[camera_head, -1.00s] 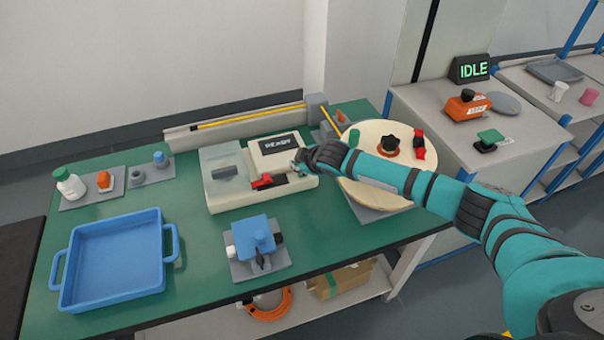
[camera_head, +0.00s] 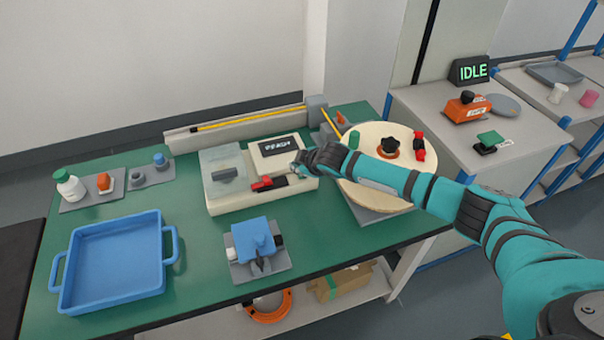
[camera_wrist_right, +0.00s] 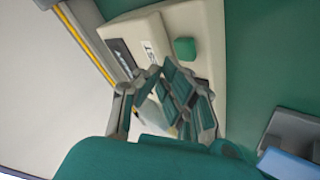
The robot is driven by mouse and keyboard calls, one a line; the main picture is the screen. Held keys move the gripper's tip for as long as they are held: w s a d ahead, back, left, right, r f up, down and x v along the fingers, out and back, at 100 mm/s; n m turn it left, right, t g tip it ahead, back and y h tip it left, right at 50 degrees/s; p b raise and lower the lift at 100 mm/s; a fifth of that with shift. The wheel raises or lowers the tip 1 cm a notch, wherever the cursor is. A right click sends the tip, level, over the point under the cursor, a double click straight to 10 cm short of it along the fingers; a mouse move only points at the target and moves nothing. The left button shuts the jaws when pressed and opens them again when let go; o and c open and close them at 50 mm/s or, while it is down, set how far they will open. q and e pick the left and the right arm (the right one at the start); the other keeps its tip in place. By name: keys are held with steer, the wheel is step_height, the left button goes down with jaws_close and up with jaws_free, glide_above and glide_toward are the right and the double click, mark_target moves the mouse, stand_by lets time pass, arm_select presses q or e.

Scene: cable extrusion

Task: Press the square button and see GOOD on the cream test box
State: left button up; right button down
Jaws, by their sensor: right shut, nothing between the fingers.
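The cream test box (camera_head: 262,200) stands on the green bench, with a clear lid on its left part and a dark display (camera_head: 276,145) at its back right. The display text is small and blurred; it looks like READY, not clearly legible. A red and black part (camera_head: 262,184) sits at the box's front. My right gripper (camera_head: 297,171) is shut and empty over the box's right end. In the right wrist view the green square button (camera_wrist_right: 184,49) shows on the cream box, just beyond the fingertips (camera_wrist_right: 168,72); contact is not visible. In the head view the button is hidden. My left gripper is out of view.
A blue tray (camera_head: 75,291) and a blue fixture (camera_head: 253,240) stand in front. A round cream turntable (camera_head: 360,196) with knobs lies under my right forearm. A rail with a yellow rod (camera_head: 240,117) runs behind the box. An IDLE sign (camera_head: 472,69) stands on the side cabinet.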

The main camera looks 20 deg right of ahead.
mark_target(300, 175)
steer(key=shift+f, duration=0.15)
steer(key=shift+f, duration=0.3)
steer(key=shift+f+b, duration=0.3)
steer(key=shift+f, duration=0.2)
stand_by(0.7)
steer(key=shift+r, duration=0.15)
steer(key=shift+r+p, duration=0.75)
steer(key=shift+p, duration=0.25)
step_height(300, 175, up, 5)
steer(key=p, duration=0.5)
steer(key=shift+r, duration=0.1)
